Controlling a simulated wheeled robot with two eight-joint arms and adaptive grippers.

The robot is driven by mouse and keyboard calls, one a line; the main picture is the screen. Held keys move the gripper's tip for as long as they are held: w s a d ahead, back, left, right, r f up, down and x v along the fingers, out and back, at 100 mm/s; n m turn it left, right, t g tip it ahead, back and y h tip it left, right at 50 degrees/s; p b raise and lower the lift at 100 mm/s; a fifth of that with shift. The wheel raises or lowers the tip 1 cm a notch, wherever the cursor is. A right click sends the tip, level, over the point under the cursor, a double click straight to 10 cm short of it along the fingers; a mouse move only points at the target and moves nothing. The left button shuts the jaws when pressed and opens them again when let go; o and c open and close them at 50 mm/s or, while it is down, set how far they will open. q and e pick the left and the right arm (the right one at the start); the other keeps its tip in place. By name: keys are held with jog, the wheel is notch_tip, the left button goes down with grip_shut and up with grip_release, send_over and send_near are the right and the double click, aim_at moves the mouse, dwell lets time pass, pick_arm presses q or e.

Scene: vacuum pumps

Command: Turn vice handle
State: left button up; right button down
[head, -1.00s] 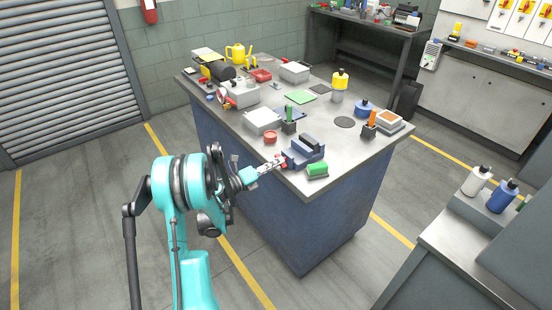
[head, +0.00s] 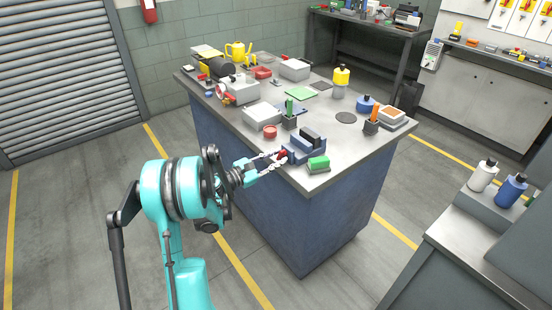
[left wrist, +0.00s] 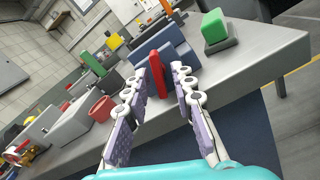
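The blue vice (head: 306,153) with dark jaws sits at the near edge of the workbench. Its red handle (head: 282,155) faces my left arm. In the left wrist view the vice (left wrist: 174,50) is ahead, and the upright red handle (left wrist: 157,76) stands between my fingertips. My left gripper (head: 274,161) is open, with one finger on each side of the handle; it also shows in the left wrist view (left wrist: 161,78). A gap shows on each side, and I cannot tell whether either fingertip touches. My right gripper is not in view.
A green block on a grey base (head: 318,164) stands close right of the vice. The bench's near edge (head: 312,192) lies beside my gripper. Floor to the left is clear.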

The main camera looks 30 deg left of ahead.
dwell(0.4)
pick_arm(q)
jog(key=shift+v, duration=1)
jog(key=shift+v, duration=2.95)
jog(key=shift+r, duration=0.1)
jog(key=shift+c, duration=0.3)
